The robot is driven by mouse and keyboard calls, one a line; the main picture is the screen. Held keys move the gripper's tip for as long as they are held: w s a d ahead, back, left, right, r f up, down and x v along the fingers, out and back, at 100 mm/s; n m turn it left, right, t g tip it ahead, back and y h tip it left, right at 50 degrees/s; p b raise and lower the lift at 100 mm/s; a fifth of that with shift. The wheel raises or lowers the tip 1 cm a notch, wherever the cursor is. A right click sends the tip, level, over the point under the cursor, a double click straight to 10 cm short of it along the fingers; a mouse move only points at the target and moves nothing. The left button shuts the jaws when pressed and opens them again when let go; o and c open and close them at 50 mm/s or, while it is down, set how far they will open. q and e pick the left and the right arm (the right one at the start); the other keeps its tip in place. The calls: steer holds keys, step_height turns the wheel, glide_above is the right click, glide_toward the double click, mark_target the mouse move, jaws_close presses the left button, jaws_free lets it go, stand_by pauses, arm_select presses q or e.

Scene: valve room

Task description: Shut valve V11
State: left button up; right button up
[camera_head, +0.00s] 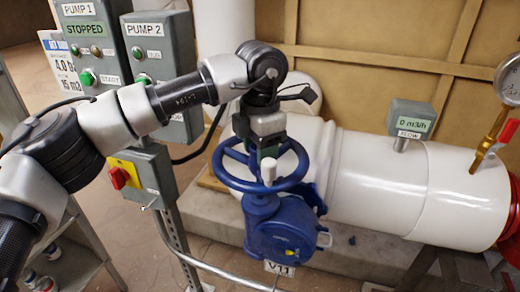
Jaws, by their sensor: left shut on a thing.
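The blue handwheel (243,185) of valve V11 lies nearly flat on top of the blue valve body (282,232). A plate reading V11 (279,269) hangs below the body. The gripper hides part of the wheel's far side.
A white pipe (370,190) runs right from the valve, with a flow display (411,122) reading 0 m3/h. A gauge (509,80) and red-handled tap (492,143) stand at the right. PUMP 1 box (93,45) reads STOPPED. A red-yellow switch (124,173) is beside my left arm.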

arm_select(q)
steer(key=m, duration=0.1)
steer(key=m+p, duration=0.1)
steer(key=m, duration=0.1)
steer(key=shift+f, duration=0.25)
steer(key=m, duration=0.2)
steer(key=shift+m+p, duration=0.3)
steer(key=shift+m, duration=0.1)
steer(key=shift+d+f+m, duration=0.1)
steer(key=shift+d+m, duration=0.05)
steer(key=shift+m, duration=0.85)
